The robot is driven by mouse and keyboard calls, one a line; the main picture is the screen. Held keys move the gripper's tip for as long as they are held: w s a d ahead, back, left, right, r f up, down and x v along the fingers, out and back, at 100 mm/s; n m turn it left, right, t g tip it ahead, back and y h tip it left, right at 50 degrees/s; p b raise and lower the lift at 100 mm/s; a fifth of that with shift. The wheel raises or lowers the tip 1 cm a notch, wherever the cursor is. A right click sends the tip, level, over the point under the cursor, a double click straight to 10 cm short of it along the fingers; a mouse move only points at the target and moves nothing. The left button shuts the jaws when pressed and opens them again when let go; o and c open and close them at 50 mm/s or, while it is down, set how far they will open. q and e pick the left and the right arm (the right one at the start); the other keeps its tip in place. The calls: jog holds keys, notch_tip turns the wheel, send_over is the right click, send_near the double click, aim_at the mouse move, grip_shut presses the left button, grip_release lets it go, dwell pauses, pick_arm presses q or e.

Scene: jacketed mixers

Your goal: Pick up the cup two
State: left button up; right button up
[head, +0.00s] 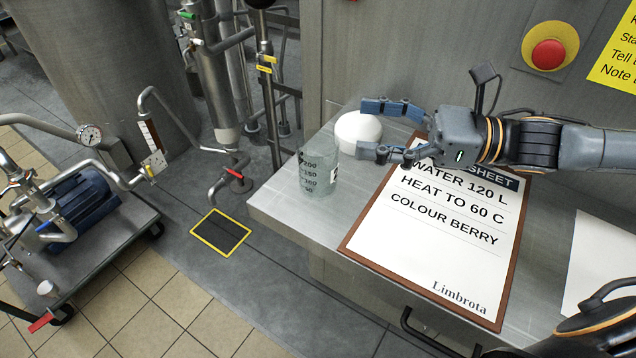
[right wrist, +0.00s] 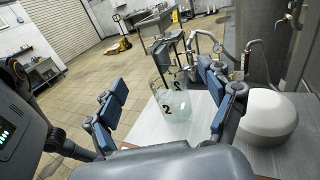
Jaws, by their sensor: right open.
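Cup two is a clear beaker (head: 319,176) with dark graduation marks, standing upright near the left end of the grey metal counter. In the right wrist view the cup (right wrist: 173,104) shows a "2" and stands beyond my fingers, in the gap between them. My right gripper (head: 364,130) is open and empty, just right of the cup, its fingers pointing left toward it. It shows in the right wrist view (right wrist: 163,80) with both blue-padded fingers spread. The cup looks apart from the fingers.
A white domed object (head: 357,132) stands close behind the cup, partly hidden by my fingers. A framed batch sheet (head: 430,235) lies on the counter (head: 290,205) under my right gripper. A red stop button (head: 548,54) is on the cabinet behind. A pump cart (head: 85,255) stands left.

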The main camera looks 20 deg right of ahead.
aim_at(318, 162)
jog(key=f, duration=0.7)
jog(key=shift+w+a+f, duration=0.15)
jog(key=shift+a+f, duration=0.05)
jog(key=shift+a, duration=0.15)
jog(key=shift+x, duration=0.8)
jog(key=shift+w+a+r+p, duration=0.2)
jog(key=shift+w+a+p, duration=0.1)
jog(key=shift+a+p, duration=0.3)
jog(key=p+x, duration=0.1)
jog(key=x, duration=0.1)
jog(key=shift+w+a+p, duration=0.2)
jog(key=shift+a+p, duration=0.15)
jog(key=shift+w+a+f, duration=0.15)
jog(key=shift+w+a, duration=0.1)
jog(key=shift+a, duration=0.25)
pick_arm(q)
jog(key=r, duration=0.1)
jog(key=s+r, duration=0.1)
jog(key=r, duration=0.1)
jog(key=shift+a, duration=0.1)
pick_arm(e)
jog(key=c, duration=1.2)
